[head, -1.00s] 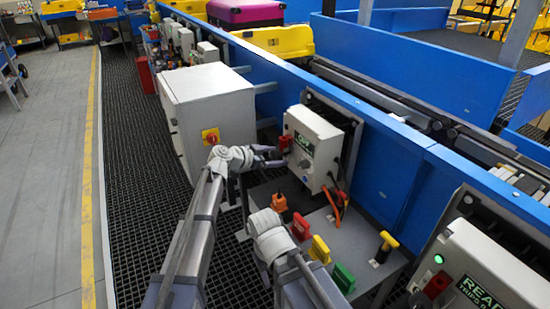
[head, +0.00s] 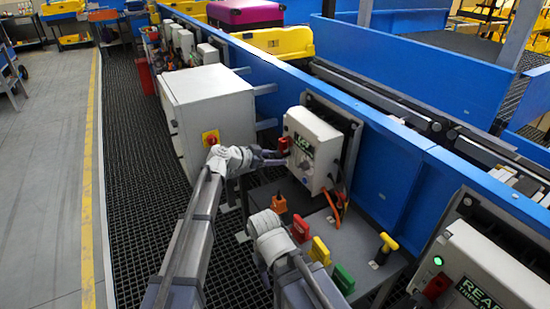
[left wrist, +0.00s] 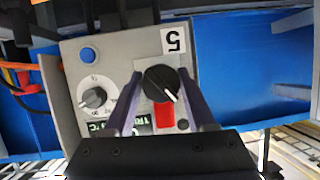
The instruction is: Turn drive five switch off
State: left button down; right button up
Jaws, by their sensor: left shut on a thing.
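The drive five box (head: 314,148) is a light grey control box with a small display, mounted against the blue conveyor wall. In the left wrist view it bears the label 5 (left wrist: 173,40). My left gripper (head: 283,158) is at the front of this box. In the left wrist view its fingers are shut on the black rotary switch (left wrist: 160,84), one on each side. The switch's white pointer line points to the lower right of that picture. A red tag (left wrist: 166,115) sits beside the switch. My right arm shows at the lower middle, but its fingers cannot be made out.
A smaller grey dial (left wrist: 93,97) and a blue button (left wrist: 88,54) are on the same box. A grey cabinet (head: 215,105) stands left of it. Red, yellow and green handles (head: 343,279) stand below. Another drive box (head: 470,270) is at the lower right.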

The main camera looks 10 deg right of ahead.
pick_arm(q)
jog(key=shift+w+n+g, duration=0.15)
jog(key=shift+n+g, duration=0.45)
jog(key=shift+n, duration=0.3)
jog(key=shift+n+g+h, duration=0.4)
jog(key=shift+n+h, duration=0.1)
jog(key=shift+n, duration=0.1)
jog(key=shift+c, duration=1.2)
grip_release()
jog(key=p+v, duration=0.3)
jog(key=v, duration=0.5)
